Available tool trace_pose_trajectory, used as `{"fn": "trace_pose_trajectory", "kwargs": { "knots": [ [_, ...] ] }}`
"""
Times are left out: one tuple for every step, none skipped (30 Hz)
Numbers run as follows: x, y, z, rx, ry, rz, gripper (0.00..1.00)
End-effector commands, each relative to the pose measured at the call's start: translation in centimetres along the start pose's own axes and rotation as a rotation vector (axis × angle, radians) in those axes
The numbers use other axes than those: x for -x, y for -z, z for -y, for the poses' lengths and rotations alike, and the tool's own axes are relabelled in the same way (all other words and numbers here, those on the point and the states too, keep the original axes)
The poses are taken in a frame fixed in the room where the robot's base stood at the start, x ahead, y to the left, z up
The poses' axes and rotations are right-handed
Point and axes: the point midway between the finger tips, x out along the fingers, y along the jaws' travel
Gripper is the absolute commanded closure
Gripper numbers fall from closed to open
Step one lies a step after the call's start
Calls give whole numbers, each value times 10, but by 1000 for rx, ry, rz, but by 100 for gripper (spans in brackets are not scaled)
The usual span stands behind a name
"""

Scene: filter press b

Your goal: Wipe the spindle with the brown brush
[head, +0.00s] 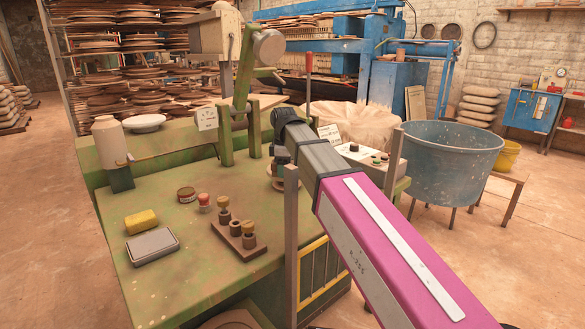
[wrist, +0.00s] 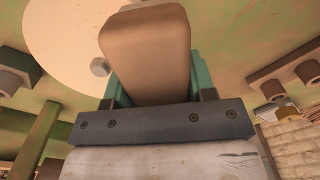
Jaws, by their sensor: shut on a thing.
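My gripper (wrist: 152,88) is shut on the brown brush (wrist: 150,50), a rounded tan-brown block between its green fingers in the wrist view. The brush lies over part of a pale round disc (wrist: 60,25). A small grey round stub (wrist: 99,67), perhaps the spindle, stands out at the disc just left of the brush; I cannot tell whether they touch. In the head view my dark wrist reaches down at the back right of the green bench (head: 175,250).
A grey post (head: 291,240) rises close beside my arm. A blue tub (head: 452,165) stands at right.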

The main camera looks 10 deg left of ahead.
Motion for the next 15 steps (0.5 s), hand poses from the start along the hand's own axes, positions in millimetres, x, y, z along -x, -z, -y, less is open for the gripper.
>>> {"fn": "trace_pose_trajectory", "kwargs": {
  "knots": [
    [-1, -2, -2, -4, -2, 2, 87],
    [-1, -2, -2, -5, -2, 2, 87],
    [-1, -3, -3, -6, -3, 3, 87],
    [-1, -3, -3, -7, -3, 3, 87],
    [-1, -3, -4, -8, -4, 3, 87],
    [-1, -3, -4, -9, -4, 3, 87],
    [0, -4, -4, -9, -4, 3, 87],
    [1, -4, -5, -10, -5, 3, 87],
    [3, -4, -5, -11, -5, 3, 87],
    [5, -4, -5, -11, -5, 3, 87],
    [7, -4, -5, -11, -6, 4, 87],
    [10, -4, -6, -12, -6, 4, 87],
    [13, -4, -6, -12, -6, 4, 87],
    [15, -4, -6, -12, -6, 4, 87],
    [18, -4, -6, -13, -6, 4, 87]
  ]
}}
